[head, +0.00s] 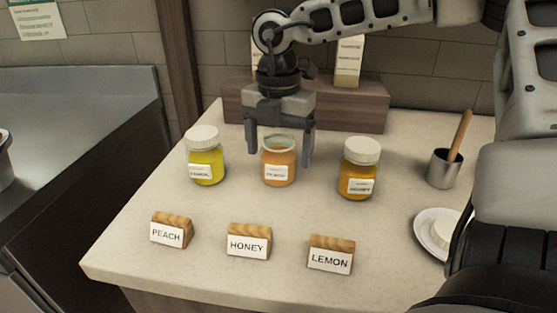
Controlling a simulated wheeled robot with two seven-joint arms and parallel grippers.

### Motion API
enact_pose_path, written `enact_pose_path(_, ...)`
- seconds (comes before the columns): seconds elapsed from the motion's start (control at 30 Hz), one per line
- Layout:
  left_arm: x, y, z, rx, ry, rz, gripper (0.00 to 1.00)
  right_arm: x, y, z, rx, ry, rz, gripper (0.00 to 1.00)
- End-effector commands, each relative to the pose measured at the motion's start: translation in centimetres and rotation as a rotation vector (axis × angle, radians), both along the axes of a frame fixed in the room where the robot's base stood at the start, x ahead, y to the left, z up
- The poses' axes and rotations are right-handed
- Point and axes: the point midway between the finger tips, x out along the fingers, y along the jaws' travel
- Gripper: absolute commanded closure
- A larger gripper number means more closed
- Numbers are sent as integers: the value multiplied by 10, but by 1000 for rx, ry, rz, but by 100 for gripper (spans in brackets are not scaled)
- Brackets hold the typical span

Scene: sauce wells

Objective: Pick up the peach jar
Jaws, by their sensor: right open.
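The peach jar (278,165) is the middle of three jars on the counter. It holds orange contents, has a white label and shows no white lid, only a pale rim. My right gripper (279,157) points down over it, open, with one finger on each side of the jar. I cannot tell whether the fingers touch it. A yellow jar with a white lid (205,160) stands to the left. An amber jar with a white lid (358,172) stands to the right. My left gripper is not in view.
Wooden-backed signs reading PEACH (167,235), HONEY (246,245) and LEMON (329,261) stand in front. A metal cup with a wooden handle (443,170) and a white plate (428,232) are at right. A wooden block (235,104) stands behind.

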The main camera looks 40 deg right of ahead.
Motion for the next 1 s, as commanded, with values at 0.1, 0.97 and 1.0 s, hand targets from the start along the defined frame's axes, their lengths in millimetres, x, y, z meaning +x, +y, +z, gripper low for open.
enact_pose_path(0.1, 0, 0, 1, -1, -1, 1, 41, -1, 0, -16, 0, 2, -1, 15)
enact_pose_path(0.97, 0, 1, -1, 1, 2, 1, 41, 1, 0, -15, -1, -5, -1, 72)
enact_pose_path(1.0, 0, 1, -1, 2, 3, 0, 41, 1, 0, -10, -2, -7, -1, 72)
